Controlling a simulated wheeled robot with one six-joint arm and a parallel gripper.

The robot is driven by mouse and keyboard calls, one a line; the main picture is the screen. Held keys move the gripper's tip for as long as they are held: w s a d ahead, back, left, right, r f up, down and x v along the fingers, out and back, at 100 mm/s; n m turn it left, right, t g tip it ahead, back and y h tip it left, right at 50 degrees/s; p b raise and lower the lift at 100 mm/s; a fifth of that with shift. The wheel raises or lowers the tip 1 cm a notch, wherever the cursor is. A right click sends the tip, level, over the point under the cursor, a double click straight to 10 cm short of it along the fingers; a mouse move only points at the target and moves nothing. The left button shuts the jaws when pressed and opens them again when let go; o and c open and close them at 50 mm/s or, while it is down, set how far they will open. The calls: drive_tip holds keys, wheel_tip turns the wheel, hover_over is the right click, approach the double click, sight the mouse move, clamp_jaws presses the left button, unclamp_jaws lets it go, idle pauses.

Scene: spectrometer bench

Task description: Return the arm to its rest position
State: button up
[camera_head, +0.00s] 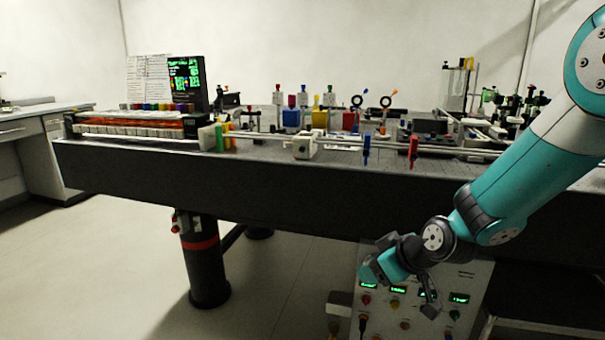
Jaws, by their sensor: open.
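My arm (530,165) is teal and white and reaches in from the upper right, slanting down to the left. Its wrist (433,237) is in front of the table's dark front side, below the tabletop. My gripper (428,292) is at the lower right, in front of the control box with green displays. It is small and dark in this view; it is open, and I see nothing held in it.
The optical table (250,180) carries coloured blocks, posts and ring mounts. A control box (405,325) with knobs and green displays stands below it, behind my gripper. A monitor (187,82) stands at the back left. The floor (110,270) at left is clear, apart from a black table leg (205,275).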

drive_tip(key=s+r+m+g+h, duration=0.1)
drive_tip(key=s+r+g, duration=0.45)
drive_tip(key=s, duration=0.95)
drive_tip(key=s+r+g, duration=0.2)
drive_tip(key=s+r, duration=0.6)
drive_tip(key=s, duration=0.7)
wheel_tip(320, 180, up, 19)
drive_tip(key=p, duration=1.9)
drive_tip(key=shift+w+f+m, duration=0.2)
drive_tip(key=shift+w+m, duration=0.1)
drive_tip(key=shift+w, duration=0.05)
drive_tip(key=shift+a+t, duration=0.15)
drive_tip(key=shift+t, duration=0.1)
